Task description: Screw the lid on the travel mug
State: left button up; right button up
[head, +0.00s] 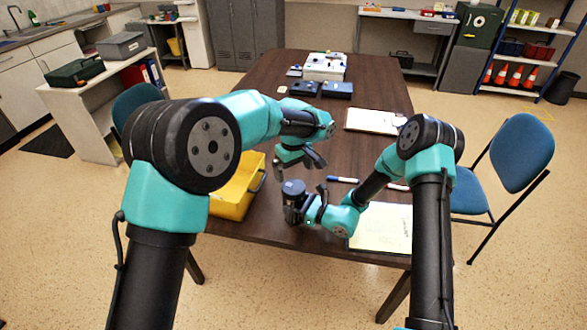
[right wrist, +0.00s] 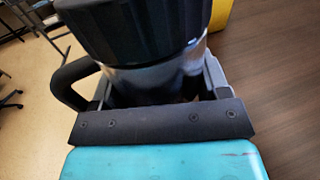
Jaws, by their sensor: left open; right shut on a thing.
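The travel mug (head: 290,210) stands near the front edge of the table. In the right wrist view it shows a shiny metal body (right wrist: 155,75) and a dark handle at left. The dark ribbed lid (right wrist: 135,25) sits on top of the mug; it also shows in the head view (head: 293,187). I cannot tell how tightly it is seated. My right gripper (head: 300,208) is shut around the mug's body, below the lid. My left gripper (head: 302,165) is open and empty, just above and behind the lid, apart from it.
A yellow bin (head: 234,190) stands left of the mug. A blue marker (head: 342,180) and a yellow sheet (head: 383,228) lie to the right. A clipboard (head: 374,121), dark blue boxes (head: 337,90) and a white case (head: 324,66) lie farther back.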

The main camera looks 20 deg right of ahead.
aim_at(293, 187)
pick_arm(q)
jog(key=shift+f, duration=0.1)
jog(key=shift+f, duration=3.9)
jog(key=shift+c, duration=0.3)
jog(key=c, duration=0.9)
jog(key=shift+o, duration=0.2)
jog(key=m, duration=2.2)
jog(key=o, duration=0.9)
